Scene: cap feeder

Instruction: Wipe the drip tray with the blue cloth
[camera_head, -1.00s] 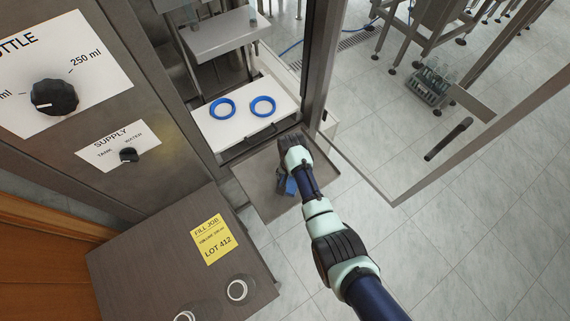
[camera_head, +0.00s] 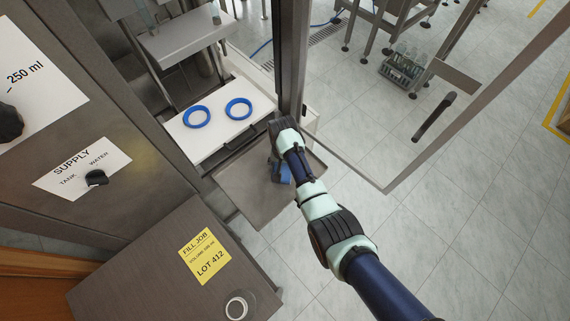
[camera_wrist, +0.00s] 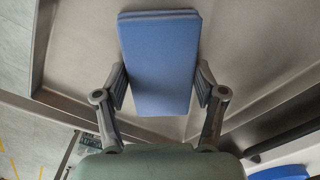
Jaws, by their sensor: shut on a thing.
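The blue cloth (camera_wrist: 160,62) is a folded pad between my gripper's fingers in the wrist view. My gripper (camera_wrist: 160,88) is shut on it from both sides. In the head view a bit of the cloth (camera_head: 282,174) shows beside my gripper (camera_head: 275,165), mostly hidden by my arm. The drip tray (camera_head: 240,195) is a flat grey metal tray below the filling machine. The cloth is over the tray's right part. The wrist view shows the tray's bare surface (camera_wrist: 80,50) around the cloth. I cannot tell whether the cloth touches it.
A white shelf with two blue rings (camera_head: 196,117) is behind the tray. A metal post (camera_head: 292,60) and an open door frame (camera_head: 440,130) stand to the right. A grey cabinet (camera_head: 150,270) with a yellow label (camera_head: 205,256) is in front at left.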

